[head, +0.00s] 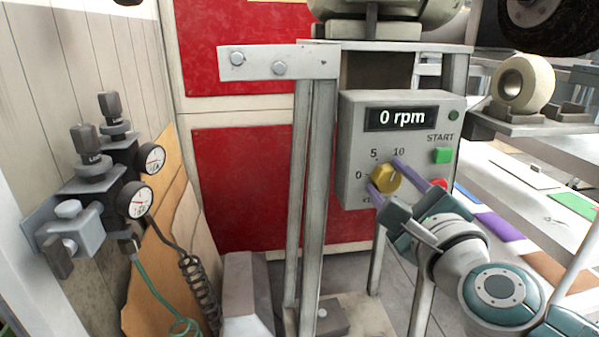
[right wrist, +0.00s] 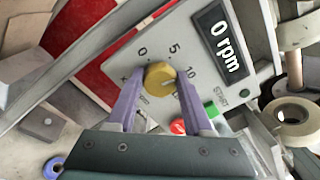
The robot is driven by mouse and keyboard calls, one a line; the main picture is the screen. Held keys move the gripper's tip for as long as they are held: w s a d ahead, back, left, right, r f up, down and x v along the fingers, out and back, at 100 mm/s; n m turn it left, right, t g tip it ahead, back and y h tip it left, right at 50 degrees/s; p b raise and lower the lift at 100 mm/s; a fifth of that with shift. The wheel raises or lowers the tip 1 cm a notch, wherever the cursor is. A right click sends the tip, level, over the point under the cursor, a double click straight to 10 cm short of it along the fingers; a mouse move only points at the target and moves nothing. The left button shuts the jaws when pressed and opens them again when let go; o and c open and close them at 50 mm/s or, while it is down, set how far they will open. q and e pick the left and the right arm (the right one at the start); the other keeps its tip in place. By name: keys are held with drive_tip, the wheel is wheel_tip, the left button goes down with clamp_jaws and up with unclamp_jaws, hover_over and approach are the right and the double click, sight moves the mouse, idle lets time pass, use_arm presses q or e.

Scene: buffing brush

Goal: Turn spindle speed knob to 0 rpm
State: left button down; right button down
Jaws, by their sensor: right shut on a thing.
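The yellow spindle speed knob (head: 386,178) is on the front of the grey control box (head: 350,150), with scale marks 0, 5 and 10 around it. The display (head: 401,117) reads "0 rpm". My right gripper (head: 384,180) is at the knob, with one purple finger on each side. In the right wrist view the knob (right wrist: 159,78) sits between the fingertips of the same gripper (right wrist: 158,84), which is shut on it. The fingers and wrist hide part of the scale. The knob's pointer is hard to make out. My left gripper is not in view.
A green START button (head: 442,155) and a partly hidden red button (head: 439,186) are right of the knob. Grey posts (head: 315,200) stand left of the box. Pressure gauges (head: 137,200) are at far left. A buffing wheel (head: 523,83) is on a shelf at right.

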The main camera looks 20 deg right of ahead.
drive_tip(key=n+p, duration=0.1)
drive_tip(key=n, duration=0.4)
drive_tip(key=shift+n, duration=0.4)
drive_tip(key=n+p, duration=0.2)
drive_tip(key=n, duration=0.3)
drive_tip(key=n+p, duration=0.1)
drive_tip(key=n, duration=0.4)
drive_tip(key=shift+f+n, duration=0.15)
drive_tip(key=shift+n, duration=0.25)
drive_tip(key=n+p, duration=0.1)
drive_tip(key=n, duration=0.2)
drive_tip(key=shift+n, duration=0.4)
drive_tip(key=shift+f+n, duration=0.1)
drive_tip(key=shift+n, duration=0.2)
drive_tip(key=shift+c, duration=1.5)
unclamp_jaws()
